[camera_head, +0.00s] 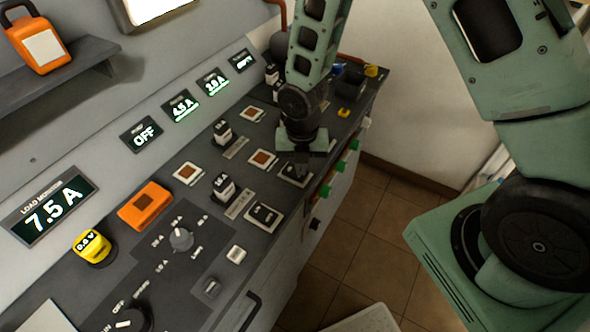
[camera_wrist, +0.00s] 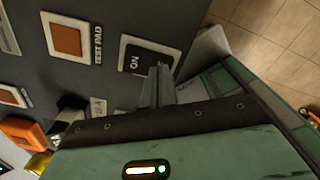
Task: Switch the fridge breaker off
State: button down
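The control panel (camera_head: 225,155) carries a row of rocker switches along its front edge. My gripper (camera_head: 303,168) points down at one of these rocker switches (camera_head: 288,180) and partly covers it. The wrist view shows a black rocker switch (camera_wrist: 138,62) in a white frame, with its ON marking readable. In that view my gripper's fingertips (camera_wrist: 160,82) look close together, beside or over the switch's lower right part. Contact cannot be made out. I see nothing held. Another rocker switch (camera_head: 264,216) is nearer the camera. I cannot read which switch is labelled fridge.
The load monitor (camera_head: 47,208) reads 7.5 A. Small displays read OFF (camera_head: 147,134), 4.5 A (camera_head: 181,106) and 3.0 A (camera_head: 212,82). Tiled floor (camera_head: 370,240) lies right.

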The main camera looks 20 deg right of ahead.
notch_tip(320, 180, up, 7)
jog(key=p, duration=0.6)
dwell(0.4)
dwell(0.4)
